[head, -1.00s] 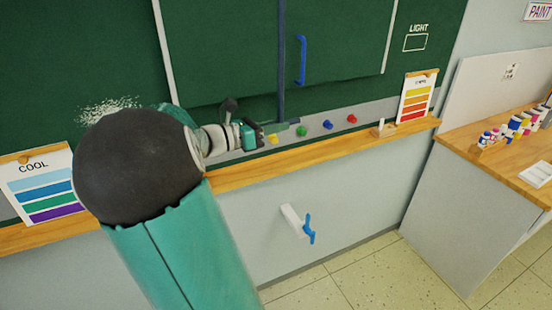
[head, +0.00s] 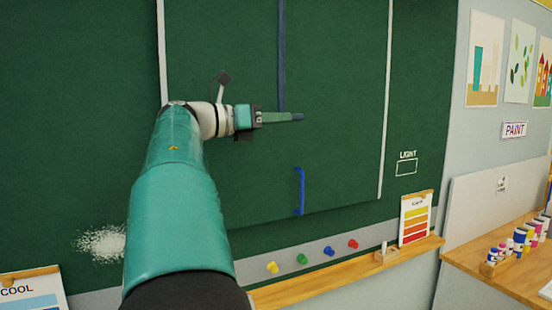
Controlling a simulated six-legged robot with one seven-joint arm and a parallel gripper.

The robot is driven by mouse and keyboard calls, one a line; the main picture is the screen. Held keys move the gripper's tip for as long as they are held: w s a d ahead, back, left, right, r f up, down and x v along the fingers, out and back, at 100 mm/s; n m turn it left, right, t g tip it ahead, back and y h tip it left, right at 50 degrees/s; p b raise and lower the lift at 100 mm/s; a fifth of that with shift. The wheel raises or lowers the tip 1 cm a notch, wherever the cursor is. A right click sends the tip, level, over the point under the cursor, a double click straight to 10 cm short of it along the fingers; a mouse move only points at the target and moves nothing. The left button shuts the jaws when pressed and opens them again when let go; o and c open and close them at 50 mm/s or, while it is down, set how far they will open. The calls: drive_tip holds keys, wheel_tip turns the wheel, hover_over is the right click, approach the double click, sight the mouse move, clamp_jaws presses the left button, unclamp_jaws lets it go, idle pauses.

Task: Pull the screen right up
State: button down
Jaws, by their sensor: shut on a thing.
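The large green panel (head: 340,100), which looks like the screen, hangs in front of the green wall board with white strips along its sides. A bright blue handle (head: 300,190) is fixed near its lower edge. A dark blue upright strip (head: 281,55) runs from the top of the picture down to my gripper (head: 297,117). My gripper points right, shut at the strip's lower end, well above the blue handle and apart from it. The fingers hide the contact, and the panel's top is out of view.
Below the panel are several coloured magnets (head: 302,259) and a wooden ledge (head: 320,285) with a warm colour chart (head: 415,218). A cool colour chart (head: 32,290) stands at lower left. Paint pots stand on a wooden table (head: 490,270) at right.

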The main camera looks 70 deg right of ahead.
wheel_tip(320, 180, up, 7)
drive_tip(key=shift+w+r, duration=0.15)
drive_tip(key=shift+r, duration=0.05)
idle(0.4)
drive_tip(key=c, duration=1.4)
unclamp_jaws()
drive_tip(key=shift+w, duration=0.15)
drive_tip(key=shift+s, duration=0.25)
drive_tip(key=shift+w+a+f, duration=0.1)
drive_tip(key=shift+w, duration=0.1)
drive_tip(key=v, duration=1.3)
drive_tip(key=shift+a, duration=0.2)
drive_tip(key=shift+w, duration=0.1)
